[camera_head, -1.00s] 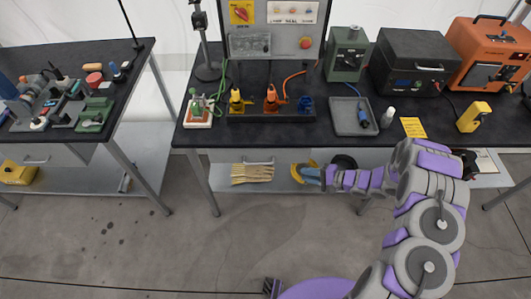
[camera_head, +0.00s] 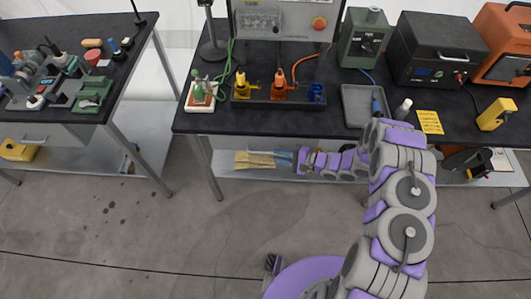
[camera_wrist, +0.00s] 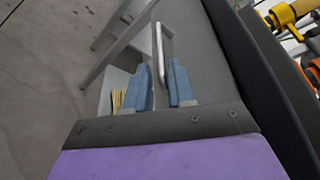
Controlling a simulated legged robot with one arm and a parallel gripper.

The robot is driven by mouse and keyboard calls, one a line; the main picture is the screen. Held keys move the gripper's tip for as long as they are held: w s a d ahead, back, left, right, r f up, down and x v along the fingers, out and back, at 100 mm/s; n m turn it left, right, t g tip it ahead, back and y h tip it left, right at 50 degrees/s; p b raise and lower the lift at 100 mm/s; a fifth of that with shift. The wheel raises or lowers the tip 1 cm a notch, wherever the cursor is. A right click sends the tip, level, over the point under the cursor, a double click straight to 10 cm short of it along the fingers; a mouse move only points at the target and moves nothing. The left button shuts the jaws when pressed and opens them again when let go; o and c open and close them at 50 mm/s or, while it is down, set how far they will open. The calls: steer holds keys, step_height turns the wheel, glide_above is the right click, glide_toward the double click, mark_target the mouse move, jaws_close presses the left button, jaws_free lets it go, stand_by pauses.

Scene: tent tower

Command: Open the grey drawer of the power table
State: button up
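The grey drawer front (camera_wrist: 205,50) of the power table fills the middle of the wrist view, with a silver bar handle (camera_wrist: 158,42) on it. My gripper (camera_wrist: 162,68) has two blue fingers, spread apart, with the handle's near end between their tips. I cannot tell whether either finger touches the handle. In the head view my gripper (camera_head: 282,155) is under the front edge of the power table (camera_head: 275,124), pointing left. The tabletop and my arm hide most of the drawer there. The drawer looks shut.
Table legs (camera_head: 206,170) stand to the left. A side table (camera_head: 125,65) with tools is at the far left. The concrete floor (camera_head: 150,235) in front is clear.

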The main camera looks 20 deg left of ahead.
mark_target(266, 152)
steer(key=shift+b+x, duration=0.5)
steer(key=shift+x, duration=2.65)
steer(key=shift+c, duration=0.5)
jaws_close()
steer(key=shift+s, duration=0.1)
